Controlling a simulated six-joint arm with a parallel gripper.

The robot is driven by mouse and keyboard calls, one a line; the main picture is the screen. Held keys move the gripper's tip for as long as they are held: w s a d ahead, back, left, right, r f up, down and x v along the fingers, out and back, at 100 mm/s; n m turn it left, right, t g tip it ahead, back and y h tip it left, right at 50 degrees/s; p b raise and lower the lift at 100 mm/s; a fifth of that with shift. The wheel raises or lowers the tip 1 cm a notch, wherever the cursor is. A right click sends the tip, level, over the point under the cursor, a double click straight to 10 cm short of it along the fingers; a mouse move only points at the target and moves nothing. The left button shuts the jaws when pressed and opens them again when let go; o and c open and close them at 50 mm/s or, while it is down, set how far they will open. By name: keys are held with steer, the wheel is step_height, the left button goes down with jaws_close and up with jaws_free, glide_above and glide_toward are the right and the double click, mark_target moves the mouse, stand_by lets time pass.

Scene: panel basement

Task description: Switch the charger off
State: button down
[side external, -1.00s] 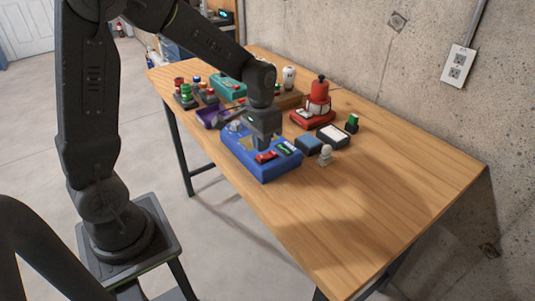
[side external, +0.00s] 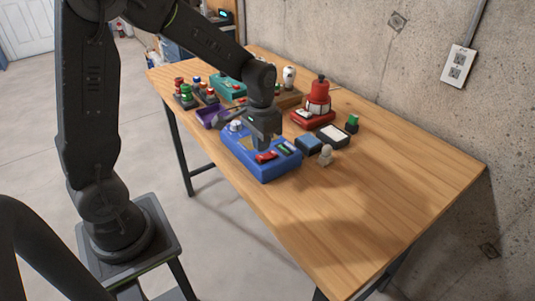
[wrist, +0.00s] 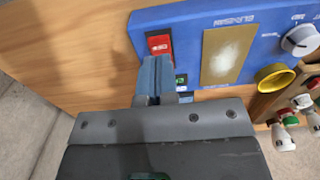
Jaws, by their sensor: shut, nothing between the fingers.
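The charger is a blue box (side external: 262,168) on the wooden table. It has a red switch (side external: 266,157), a small green-lit display (side external: 286,148) and a pale knob (side external: 235,126). My gripper (side external: 262,147) is shut and empty, pointing down over the box, beside the red switch. A tan plate (wrist: 222,55), a knob (wrist: 300,40) and a yellow ring (wrist: 275,77) also show.
The table's front right is clear.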

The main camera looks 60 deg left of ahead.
mark_target(262, 156)
steer(key=shift+f, duration=1.35)
stand_by(0.6)
steer(key=shift+r, duration=3.5)
steer(key=shift+s+d+r, duration=0.1)
steer(key=shift+s+r, duration=0.1)
steer(key=shift+r, duration=0.1)
steer(key=s+d+r+t, duration=0.2)
steer(key=s+d+r, duration=0.1)
steer(key=s, duration=0.4)
steer(key=s+d+r+t, duration=0.3)
steer(key=s+r, duration=0.2)
steer(key=s, duration=0.3)
steer(key=shift+s+t, duration=0.25)
steer(key=shift+t, duration=0.05)
